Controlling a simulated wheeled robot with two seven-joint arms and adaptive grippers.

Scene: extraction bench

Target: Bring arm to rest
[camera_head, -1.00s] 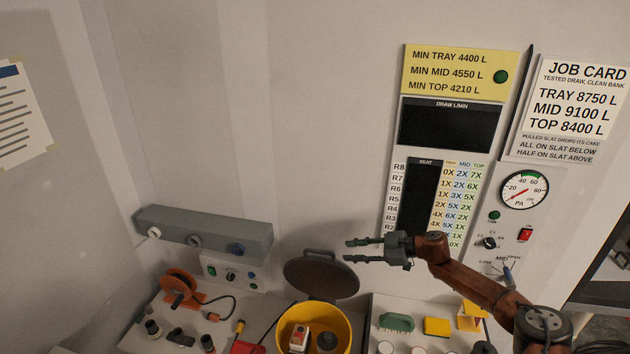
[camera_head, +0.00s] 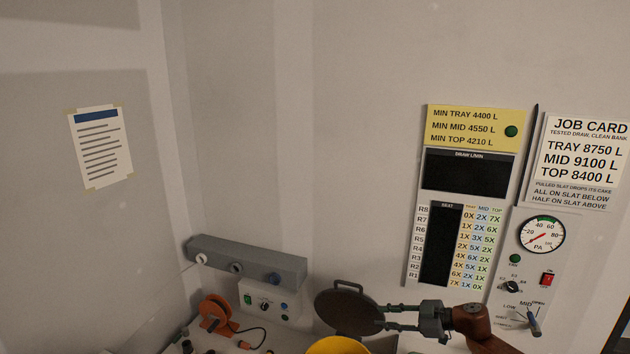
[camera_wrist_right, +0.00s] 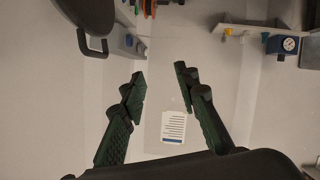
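My right gripper (camera_head: 396,318) is in the lower part of the head view, its brown arm coming in from the lower right. Its two fingers point left and are spread apart. In the right wrist view the fingers (camera_wrist_right: 160,88) are also apart, with nothing between them but the pale wall behind. In the head view the fingertips overlap the right edge of the dark round lid (camera_head: 345,305); I cannot tell whether they touch it. My left gripper is not in view.
A yellow bucket (camera_head: 337,346) shows at the bottom edge, with an orange reel (camera_head: 214,314) to its left. A grey rail (camera_head: 246,260) is on the wall. The panel with a gauge (camera_head: 541,235) and switches stands right of the gripper. The upper wall is clear.

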